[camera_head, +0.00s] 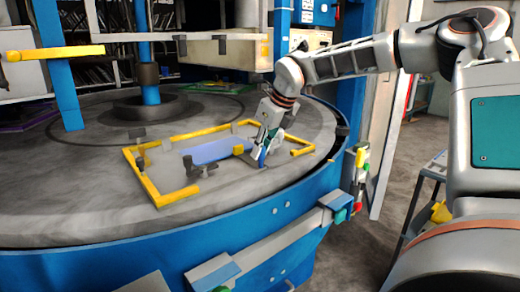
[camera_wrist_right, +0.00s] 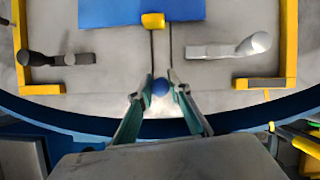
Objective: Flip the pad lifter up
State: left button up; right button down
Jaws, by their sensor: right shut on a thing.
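The blue pad (camera_head: 218,151) lies flat inside the yellow corner frame on the round table, and its edge shows at the top of the right wrist view (camera_wrist_right: 140,12). A yellow block (camera_head: 238,149) sits at the pad's near edge; it also shows in the right wrist view (camera_wrist_right: 153,20). Thin dark rods run from this block toward a blue ball knob (camera_wrist_right: 160,87), apparently the pad lifter's handle. My right gripper (camera_wrist_right: 160,90) is shut on the knob, low over the table; the head view shows it too (camera_head: 262,150). My left gripper is not in view.
Yellow corner bars (camera_head: 170,198) frame the pad area. A dark clamp (camera_head: 200,168) stands left of the gripper, and a pale-ended clamp (camera_wrist_right: 235,47) shows in the wrist view. The table's blue rim (camera_head: 200,235) is close. A grey beam (camera_head: 225,55) hangs behind.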

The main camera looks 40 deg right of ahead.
jog(key=shift+s+t, duration=0.45)
jog(key=shift+t, duration=0.35)
jog(key=shift+s, duration=0.15)
jog(key=c, duration=1.9)
grip_release()
jog(key=shift+s+r, duration=0.2)
jog(key=shift+r, duration=0.2)
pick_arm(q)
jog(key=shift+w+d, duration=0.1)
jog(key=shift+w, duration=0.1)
pick_arm(e)
jog(key=v, duration=1.1)
jog(key=shift+s+f, duration=0.1)
jog(key=shift+s, duration=0.2)
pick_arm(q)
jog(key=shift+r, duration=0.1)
